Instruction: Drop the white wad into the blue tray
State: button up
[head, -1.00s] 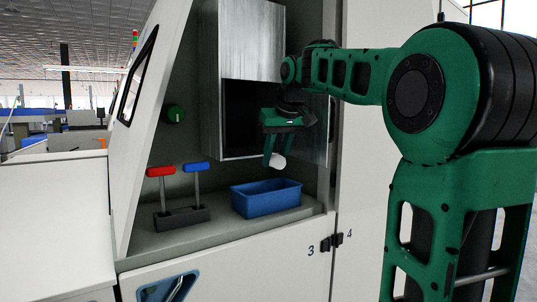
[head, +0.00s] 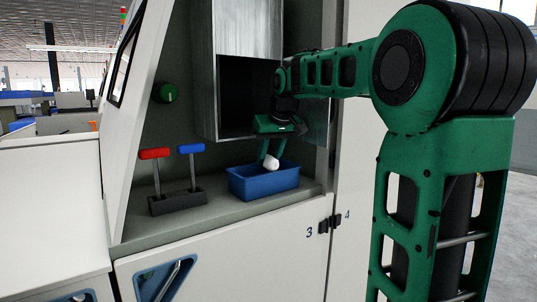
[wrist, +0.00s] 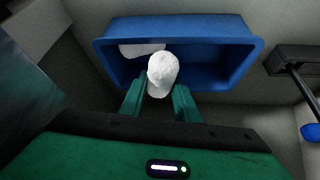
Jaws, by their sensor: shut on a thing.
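The white wad (wrist: 163,72) is a small rounded lump between the two green fingers of my gripper (wrist: 160,100). My gripper also shows in the head view (head: 269,158), pointing down and shut on the wad (head: 271,163). The blue tray (head: 262,185) is an open rectangular box on the grey ledge. In the head view the wad hangs over the tray, around rim height. In the wrist view the tray (wrist: 250,50) lies behind the wad. Another white piece (wrist: 140,49) shows inside the tray, partly hidden by the wad.
A red-handled lever (head: 154,154) and a blue-handled lever (head: 190,149) stand left of the tray. A green knob (head: 165,92) is on the wall above them. A metal housing with a dark opening (head: 240,90) is behind my gripper. Bare ledge lies between levers and tray.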

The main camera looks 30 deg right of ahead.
jog(key=shift+f, duration=0.15)
jog(key=o, duration=1.1)
jog(key=shift+s, duration=0.1)
jog(key=d+v, duration=0.1)
jog(key=v, duration=0.9)
jog(key=shift+a+r, duration=0.4)
jog(key=shift+a, duration=0.15)
